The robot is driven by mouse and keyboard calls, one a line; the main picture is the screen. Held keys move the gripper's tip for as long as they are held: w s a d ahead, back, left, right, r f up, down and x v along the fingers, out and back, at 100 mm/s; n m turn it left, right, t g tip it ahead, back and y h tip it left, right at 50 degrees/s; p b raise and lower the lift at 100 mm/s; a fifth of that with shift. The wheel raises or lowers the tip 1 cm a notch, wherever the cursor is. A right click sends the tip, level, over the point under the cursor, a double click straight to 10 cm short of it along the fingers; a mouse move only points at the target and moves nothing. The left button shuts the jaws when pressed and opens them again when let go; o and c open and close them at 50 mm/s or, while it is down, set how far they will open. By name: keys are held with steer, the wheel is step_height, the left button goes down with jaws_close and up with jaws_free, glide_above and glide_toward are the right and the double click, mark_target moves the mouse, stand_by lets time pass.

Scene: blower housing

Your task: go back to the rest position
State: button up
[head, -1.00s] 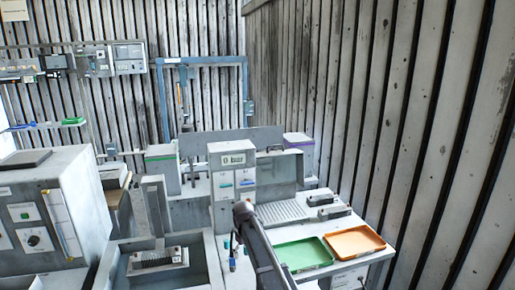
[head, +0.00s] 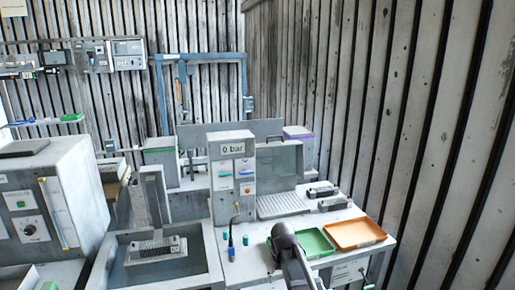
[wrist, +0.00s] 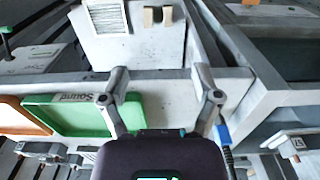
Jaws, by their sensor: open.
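My gripper (wrist: 160,74) shows in the wrist view with its two fingers spread apart and nothing between them. The fingers are above the bench, beside the green tray (wrist: 70,115), which carries a "Sound" label. In the head view my arm rises from the bottom edge in front of the green tray (head: 302,243). My gripper's fingers cannot be made out there.
An orange tray (head: 355,233) lies right of the green one. A test unit (head: 233,175) reading "0 bar" stands behind the bench. A blue-ended tool (head: 231,248) and a small green-blue part (head: 246,240) are left of my arm. A grey basin (head: 120,277) is further left.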

steer(key=s+d+f+m+b, duration=0.3)
steer(key=s+d, duration=0.6)
steer(key=s, duration=0.5)
step_height(320, 180, down, 2)
steer(key=shift+d+f+b, duration=0.1)
steer(key=shift+d+b, duration=0.1)
steer(key=shift+b, duration=0.35)
